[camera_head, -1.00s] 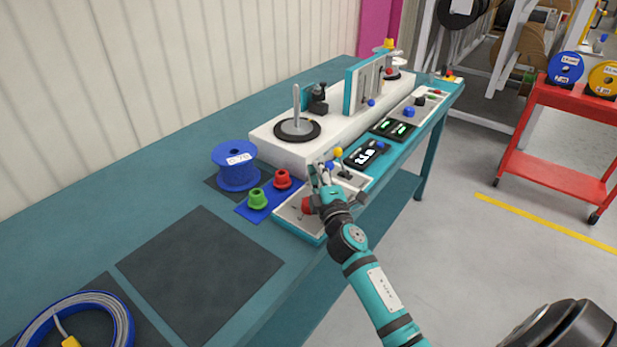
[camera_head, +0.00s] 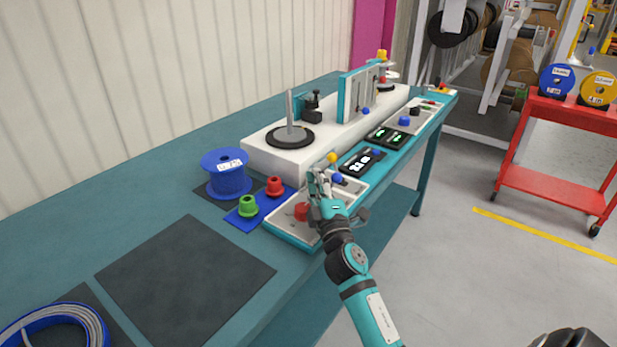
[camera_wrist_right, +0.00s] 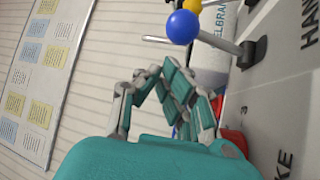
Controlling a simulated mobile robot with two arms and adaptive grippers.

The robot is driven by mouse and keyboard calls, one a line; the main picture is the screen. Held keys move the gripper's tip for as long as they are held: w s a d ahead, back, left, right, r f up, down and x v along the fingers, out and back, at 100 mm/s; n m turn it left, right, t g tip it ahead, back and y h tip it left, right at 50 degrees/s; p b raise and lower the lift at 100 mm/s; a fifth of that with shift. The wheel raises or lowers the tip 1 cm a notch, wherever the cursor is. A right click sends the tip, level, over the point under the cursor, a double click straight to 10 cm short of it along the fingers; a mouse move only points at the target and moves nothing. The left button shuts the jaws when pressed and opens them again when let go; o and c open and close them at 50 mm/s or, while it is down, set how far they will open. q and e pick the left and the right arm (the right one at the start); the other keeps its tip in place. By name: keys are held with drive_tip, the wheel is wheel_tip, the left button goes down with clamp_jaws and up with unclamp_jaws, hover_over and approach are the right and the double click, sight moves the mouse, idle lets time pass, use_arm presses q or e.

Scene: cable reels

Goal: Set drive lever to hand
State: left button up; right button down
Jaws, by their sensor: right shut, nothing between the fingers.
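The lever with a blue ball knob (camera_head: 337,178) stands on the light panel at the near end of the bench machine. In the right wrist view its blue knob (camera_wrist_right: 183,27) is large and its grey shaft runs to a dark pivot on the panel. Part of a label reading "HAN" (camera_wrist_right: 308,22) shows to the right of the pivot. A yellow knob (camera_head: 332,158) is just behind. My right gripper (camera_head: 316,172) is shut and empty, close to the left of the blue knob; in the wrist view its fingers (camera_wrist_right: 160,70) lie below the knob. Contact cannot be told. My left gripper is out of view.
A red knob (camera_head: 301,211) sits on the panel beside my right gripper. Green (camera_head: 248,207) and red (camera_head: 275,187) pieces stand on a blue mat, with a blue reel (camera_head: 229,180) behind. A dark mat (camera_head: 185,280) lies bare at the front.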

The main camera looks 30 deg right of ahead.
drive_tip(key=v, duration=1.1)
drive_tip(key=shift+f, duration=0.15)
